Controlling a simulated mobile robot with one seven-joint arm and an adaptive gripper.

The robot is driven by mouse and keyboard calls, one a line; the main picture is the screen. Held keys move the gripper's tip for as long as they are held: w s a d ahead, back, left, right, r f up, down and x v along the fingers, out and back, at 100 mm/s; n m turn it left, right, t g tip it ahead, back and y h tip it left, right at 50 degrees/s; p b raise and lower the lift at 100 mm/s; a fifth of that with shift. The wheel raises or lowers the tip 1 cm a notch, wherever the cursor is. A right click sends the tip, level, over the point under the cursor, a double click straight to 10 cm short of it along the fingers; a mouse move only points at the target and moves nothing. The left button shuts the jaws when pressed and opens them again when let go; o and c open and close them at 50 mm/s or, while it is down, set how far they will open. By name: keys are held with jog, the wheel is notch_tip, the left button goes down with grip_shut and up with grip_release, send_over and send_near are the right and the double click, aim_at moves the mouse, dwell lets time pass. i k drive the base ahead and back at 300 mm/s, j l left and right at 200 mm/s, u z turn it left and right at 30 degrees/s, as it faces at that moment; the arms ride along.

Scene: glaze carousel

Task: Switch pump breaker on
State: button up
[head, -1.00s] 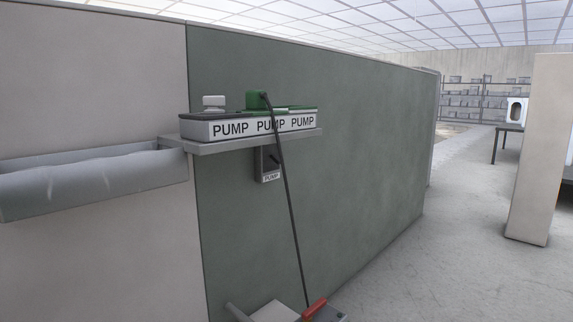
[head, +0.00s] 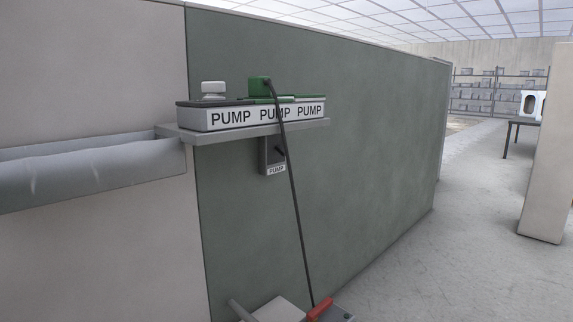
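The pump breaker (head: 274,155) is a small grey box labelled PUMP, fixed to the green wall panel below a shelf. A dark lever shows on its face, tilted, and I cannot tell its on or off position. A dark cable passes just beside it. My gripper is not in view.
The grey shelf (head: 250,131) juts out above the breaker. The dark cable (head: 297,215) hangs from the green block down to a red-ended piece (head: 319,309) at the bottom. A grey trough (head: 90,175) projects at left. Open floor (head: 440,260) lies to the right, beside a pale pillar (head: 545,150).

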aim_at(279, 149)
jog(key=i+l, duration=0.1)
jog(key=l, duration=0.35)
jog(key=i+l, duration=0.1)
jog(key=l, duration=0.3)
jog(key=i+l, duration=0.1)
jog(key=l, duration=0.35)
